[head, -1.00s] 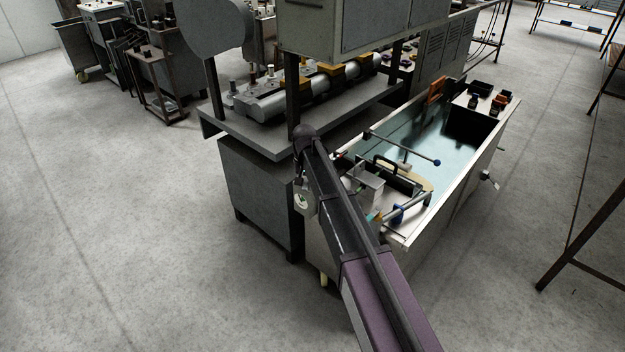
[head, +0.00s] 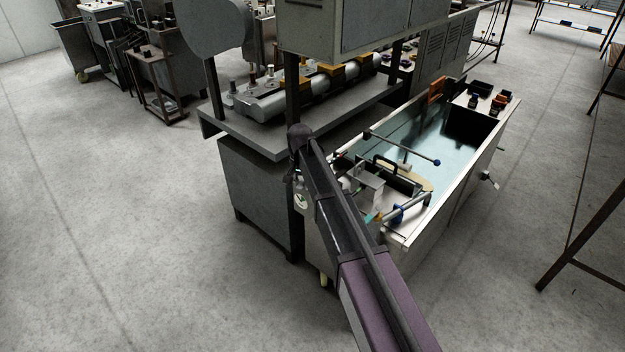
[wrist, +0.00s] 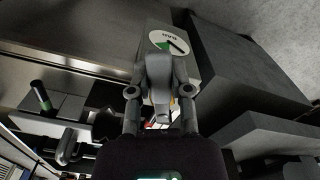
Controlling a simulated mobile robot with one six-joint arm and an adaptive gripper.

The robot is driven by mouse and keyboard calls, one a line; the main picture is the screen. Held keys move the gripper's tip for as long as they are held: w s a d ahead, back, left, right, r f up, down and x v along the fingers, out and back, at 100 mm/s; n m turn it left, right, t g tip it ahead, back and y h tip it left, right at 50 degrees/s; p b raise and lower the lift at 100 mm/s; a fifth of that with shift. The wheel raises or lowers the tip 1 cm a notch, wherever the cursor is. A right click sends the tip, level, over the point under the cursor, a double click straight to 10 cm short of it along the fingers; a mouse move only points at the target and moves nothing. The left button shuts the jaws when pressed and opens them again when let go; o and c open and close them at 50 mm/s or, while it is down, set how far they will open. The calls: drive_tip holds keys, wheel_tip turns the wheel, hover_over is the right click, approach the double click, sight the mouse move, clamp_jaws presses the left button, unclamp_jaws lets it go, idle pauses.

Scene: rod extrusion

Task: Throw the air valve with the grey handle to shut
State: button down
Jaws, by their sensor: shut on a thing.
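In the wrist view the grey handle (wrist: 159,72) of the air valve lies lengthwise between the two fingers of my gripper (wrist: 160,92), which is shut on it. Beyond the handle is the valve's pale plate with a round white label (wrist: 168,42) that carries a dark word and a green and dark marking. In the head view the white label (head: 301,199) shows just left of my arm. My arm hides most of the gripper and the handle there.
A water trough (head: 425,215) with rods and a blue-knobbed bar stands right of my arm. A grey machine cabinet (head: 255,190) stands close behind and left. Open floor lies left.

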drive_tip(key=shift+a, duration=0.1)
drive_tip(key=shift+w+a+m, duration=0.2)
drive_tip(key=shift+a+m, duration=0.25)
drive_tip(key=shift+m, duration=0.55)
drive_tip(key=shift+w+a+m, duration=0.25)
drive_tip(key=shift+a+m, duration=0.15)
drive_tip(key=shift+m, duration=0.5)
drive_tip(key=shift+c, duration=2.4)
unclamp_jaws()
drive_tip(key=shift+r, duration=0.1)
